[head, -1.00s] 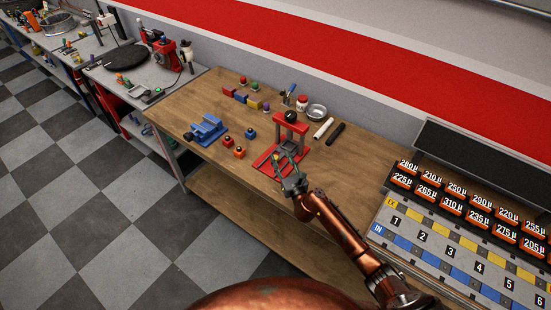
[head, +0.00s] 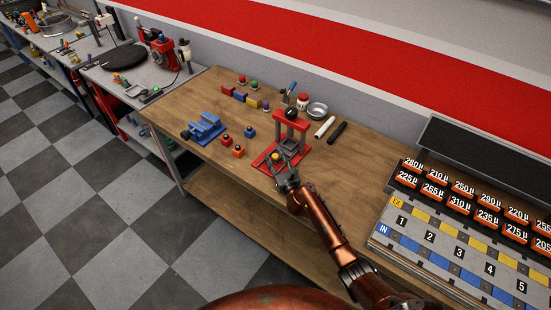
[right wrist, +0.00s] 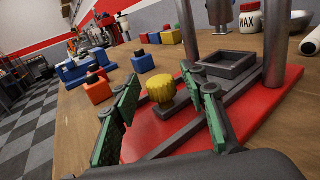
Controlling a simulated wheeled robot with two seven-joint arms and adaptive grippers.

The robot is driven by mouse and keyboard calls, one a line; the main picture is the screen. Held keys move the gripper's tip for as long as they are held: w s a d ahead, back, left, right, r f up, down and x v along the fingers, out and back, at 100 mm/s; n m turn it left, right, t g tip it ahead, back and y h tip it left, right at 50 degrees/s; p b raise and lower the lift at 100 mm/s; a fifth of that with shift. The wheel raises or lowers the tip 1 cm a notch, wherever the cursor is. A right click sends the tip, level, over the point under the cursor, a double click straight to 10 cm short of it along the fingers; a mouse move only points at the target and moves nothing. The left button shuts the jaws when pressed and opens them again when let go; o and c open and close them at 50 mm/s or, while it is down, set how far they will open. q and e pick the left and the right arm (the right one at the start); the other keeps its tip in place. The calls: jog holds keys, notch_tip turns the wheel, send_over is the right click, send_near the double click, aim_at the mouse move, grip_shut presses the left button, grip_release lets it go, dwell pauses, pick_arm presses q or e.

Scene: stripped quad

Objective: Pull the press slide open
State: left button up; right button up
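The press (head: 291,135) has a red base plate, metal posts and a red top with a dark knob, and stands on the wooden bench. Its slide (right wrist: 228,70) is a dark tray-like frame between the posts, with a bar running toward me to a ribbed yellow knob (right wrist: 163,89). In the head view the yellow knob (head: 275,156) shows at my right gripper (head: 279,165). My right gripper is open in the right wrist view (right wrist: 166,90), one green-padded finger on each side of the knob, with gaps visible. My left gripper is out of view.
A blue vise-like fixture (head: 204,129), orange blocks (head: 238,152) and small coloured pieces lie left of the press. A white roller (head: 325,127), a dark roller (head: 337,133) and a bowl (head: 317,111) lie to the right. A numbered rack (head: 450,245) stands further right.

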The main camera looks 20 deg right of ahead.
jog(key=shift+w, duration=0.1)
grip_shut()
dwell(0.4)
